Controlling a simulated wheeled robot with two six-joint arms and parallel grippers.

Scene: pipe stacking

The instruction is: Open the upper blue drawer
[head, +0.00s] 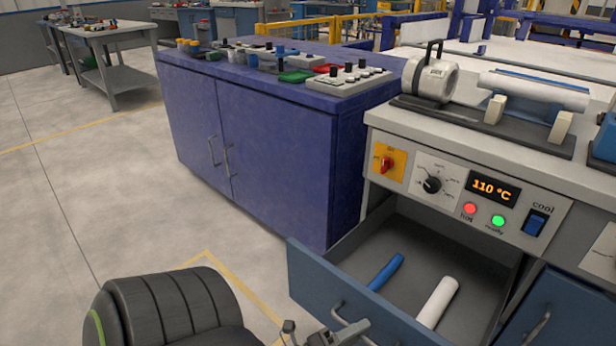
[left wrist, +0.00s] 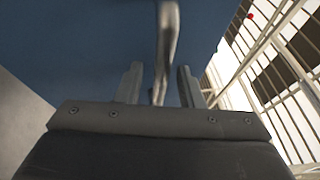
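The upper blue drawer (head: 372,292) is pulled out from under the control panel in the head view. A blue pipe (head: 386,271) and a white pipe (head: 437,302) lie inside it. Its grey handle (head: 348,326) is on the blue front. My left gripper (head: 305,332) is at the bottom edge of the head view, close to the handle and partly cut off. In the left wrist view the left gripper (left wrist: 160,86) faces the blue drawer front (left wrist: 80,40). Its fingers are apart, with the handle (left wrist: 167,45) showing between them and gaps on both sides. My right gripper is not seen.
A machine with a control panel (head: 470,190) reading 110 °C stands above the drawer. Another blue front with a handle (head: 541,325) is at the lower right. A purple-blue cabinet (head: 250,140) stands to the left. Floor (head: 90,200) at the left is clear.

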